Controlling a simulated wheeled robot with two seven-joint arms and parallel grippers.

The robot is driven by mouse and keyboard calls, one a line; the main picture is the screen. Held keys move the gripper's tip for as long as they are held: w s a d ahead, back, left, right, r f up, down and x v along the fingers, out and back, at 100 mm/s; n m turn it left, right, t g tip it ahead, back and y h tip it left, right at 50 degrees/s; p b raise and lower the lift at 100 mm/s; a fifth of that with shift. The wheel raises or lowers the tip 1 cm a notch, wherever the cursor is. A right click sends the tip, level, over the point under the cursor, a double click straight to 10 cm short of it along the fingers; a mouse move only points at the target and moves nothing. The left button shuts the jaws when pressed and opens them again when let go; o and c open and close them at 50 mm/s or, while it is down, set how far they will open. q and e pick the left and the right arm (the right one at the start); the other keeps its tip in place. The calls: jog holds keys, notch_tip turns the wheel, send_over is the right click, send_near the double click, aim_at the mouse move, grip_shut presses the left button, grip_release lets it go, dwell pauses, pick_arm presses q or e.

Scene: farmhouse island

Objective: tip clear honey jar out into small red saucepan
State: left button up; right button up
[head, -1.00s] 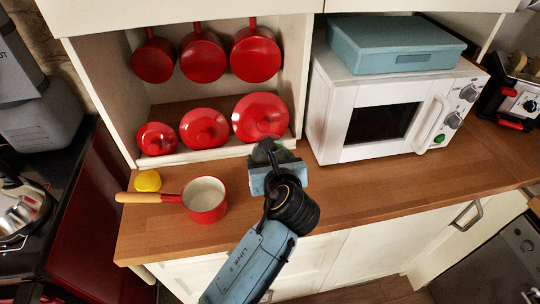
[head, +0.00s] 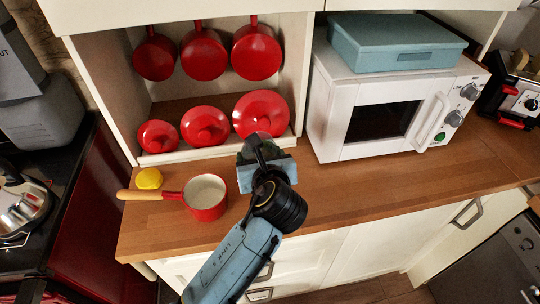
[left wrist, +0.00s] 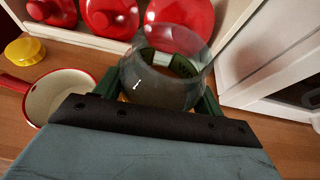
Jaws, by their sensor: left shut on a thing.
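The small red saucepan (head: 206,198), white inside with a wooden handle pointing left, stands on the wooden counter. It also shows in the left wrist view (left wrist: 58,95), at the left. My left gripper (head: 262,152) is to the right of the saucepan and above the counter. It is shut on the clear honey jar (left wrist: 160,82), a round see-through glass between its green-lined fingers. The jar looks roughly upright. In the head view the jar is mostly hidden by the gripper. What is inside the jar is hard to make out. My right gripper is out of view.
A yellow lid (head: 149,179) lies behind the saucepan handle. Red lids (head: 205,127) stand on the shelf behind, with red pans (head: 203,54) hanging above. A white microwave (head: 395,105) with a blue box on top stands to the right. The counter in front of it is clear.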

pick_arm(q)
jog(key=s+a+r, duration=0.1)
jog(key=s+a, duration=0.5)
jog(key=a, duration=0.3)
jog(key=shift+s+r+h, duration=0.15)
jog(key=shift+r+h, duration=0.15)
jog(key=shift+r, duration=0.1)
jog(key=shift+f+g, duration=0.15)
jog(key=shift+g, duration=0.15)
jog(key=shift+s+d+f+n+g+h+p, duration=0.25)
jog(key=shift+f+n+g+h+p, duration=0.25)
jog(key=shift+n+g+h, duration=0.6)
jog(key=shift+s+d+f+n+g+h+p, duration=0.2)
jog(key=shift+d+f+n+g+h+p, duration=0.3)
jog(key=shift+g+h, duration=0.7)
jog(key=shift+s+d+f+n+g+h+p, duration=0.3)
jog(key=shift+f+n+g+h, duration=0.5)
jog(key=shift+h, duration=0.7)
